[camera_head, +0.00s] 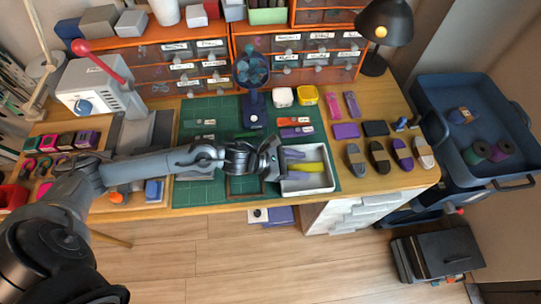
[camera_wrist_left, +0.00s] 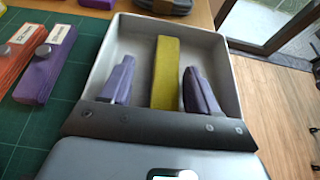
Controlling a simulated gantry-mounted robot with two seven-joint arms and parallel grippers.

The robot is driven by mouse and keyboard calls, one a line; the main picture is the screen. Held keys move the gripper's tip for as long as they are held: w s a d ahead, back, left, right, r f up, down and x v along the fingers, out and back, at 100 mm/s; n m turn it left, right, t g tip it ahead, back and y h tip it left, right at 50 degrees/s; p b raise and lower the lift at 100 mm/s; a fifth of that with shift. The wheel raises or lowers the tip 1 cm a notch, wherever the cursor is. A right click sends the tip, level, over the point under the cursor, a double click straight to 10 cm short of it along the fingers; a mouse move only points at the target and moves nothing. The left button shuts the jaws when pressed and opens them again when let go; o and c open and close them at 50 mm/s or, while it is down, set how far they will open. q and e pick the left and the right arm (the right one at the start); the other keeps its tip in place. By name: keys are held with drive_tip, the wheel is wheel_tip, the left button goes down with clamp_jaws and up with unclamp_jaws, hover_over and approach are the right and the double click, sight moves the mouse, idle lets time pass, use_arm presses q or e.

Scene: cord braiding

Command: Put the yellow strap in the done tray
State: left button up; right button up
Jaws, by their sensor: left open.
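The yellow strap (camera_head: 308,168) lies inside a pale rectangular tray (camera_head: 318,187) at the right edge of the green mat. In the left wrist view the yellow strap (camera_wrist_left: 166,68) lies lengthwise on the floor of the tray (camera_wrist_left: 231,62); its near end is hidden by the gripper. My left gripper (camera_head: 291,161) is open over the tray. In the left wrist view its two purple fingers (camera_wrist_left: 159,66) stand on either side of the strap, with a visible gap on each side. My right gripper is not in view.
Orange and purple labelled straps (camera_head: 296,126) lie on the mat (camera_head: 200,155) behind the tray. A small fan (camera_head: 253,80), a yellow box (camera_head: 307,95) and several shuttle-like items (camera_head: 379,157) stand nearby. A blue cart (camera_head: 462,90) is at the right, beyond the table edge.

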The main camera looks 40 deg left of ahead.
use_arm(q)
drive_tip(key=p+v, duration=0.2)
drive_tip(key=v, duration=0.7)
drive_tip(key=shift+s+a+r, duration=0.1)
drive_tip(key=shift+a+r, duration=0.1)
drive_tip(key=shift+s+a+r, duration=0.25)
drive_tip(key=shift+s+a, duration=0.1)
drive_tip(key=shift+s, duration=0.1)
drive_tip(key=shift+s+a+r, duration=0.1)
drive_tip(key=shift+a+r, duration=0.05)
drive_tip(key=shift+a, duration=0.05)
drive_tip(key=shift+s+p, duration=0.15)
drive_tip(key=shift+p, duration=0.15)
